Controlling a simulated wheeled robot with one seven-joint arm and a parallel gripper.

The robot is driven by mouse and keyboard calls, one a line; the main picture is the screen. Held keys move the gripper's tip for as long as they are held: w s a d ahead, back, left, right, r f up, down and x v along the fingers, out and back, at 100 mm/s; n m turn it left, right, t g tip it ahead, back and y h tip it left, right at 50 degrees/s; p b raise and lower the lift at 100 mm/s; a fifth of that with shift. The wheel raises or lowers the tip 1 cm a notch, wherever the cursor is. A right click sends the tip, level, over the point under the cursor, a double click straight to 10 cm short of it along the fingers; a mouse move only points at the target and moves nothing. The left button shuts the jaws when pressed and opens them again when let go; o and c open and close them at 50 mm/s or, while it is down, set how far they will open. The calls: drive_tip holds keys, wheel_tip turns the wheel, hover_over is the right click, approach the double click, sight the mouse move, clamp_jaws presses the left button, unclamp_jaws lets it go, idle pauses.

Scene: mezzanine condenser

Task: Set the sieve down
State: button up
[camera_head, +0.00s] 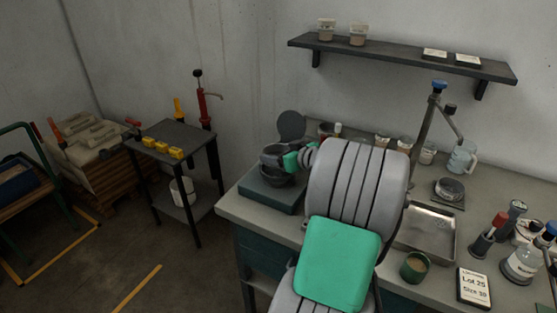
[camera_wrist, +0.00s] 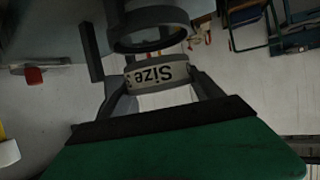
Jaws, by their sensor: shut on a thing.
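The sieve (camera_wrist: 157,76), a pale ring labelled "Size" with the text upside down, shows in the wrist view between the two fingers of my gripper (camera_wrist: 160,84). My gripper is shut on it. A dark round ring (camera_wrist: 150,22) appears directly against or very near the sieve; I cannot tell whether they touch. In the head view, my gripper (camera_head: 286,158) is over the teal boxy machine (camera_head: 268,195) at the bench's left end. A dark round cup (camera_head: 277,179) shows on that machine. My arm hides part of it, and the sieve is hard to make out there.
A dark disc (camera_head: 291,125) stands upright behind the machine. The grey bench (camera_head: 238,208) holds jars, a metal tray (camera_head: 428,232), a green cup (camera_head: 414,266) and a lot card (camera_head: 473,287) to the right. A small black table (camera_head: 178,134) with yellow blocks stands left.

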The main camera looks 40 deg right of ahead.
wheel_tip(320, 180, down, 3)
drive_tip(key=shift+w+r+p, duration=0.1)
drive_tip(key=shift+p, duration=0.4)
drive_tip(key=shift+f+b, duration=0.3)
drive_tip(key=shift+f, duration=0.15)
drive_tip(key=o, duration=1.4)
drive_tip(key=shift+o, duration=0.2)
drive_tip(key=shift+r, duration=0.15)
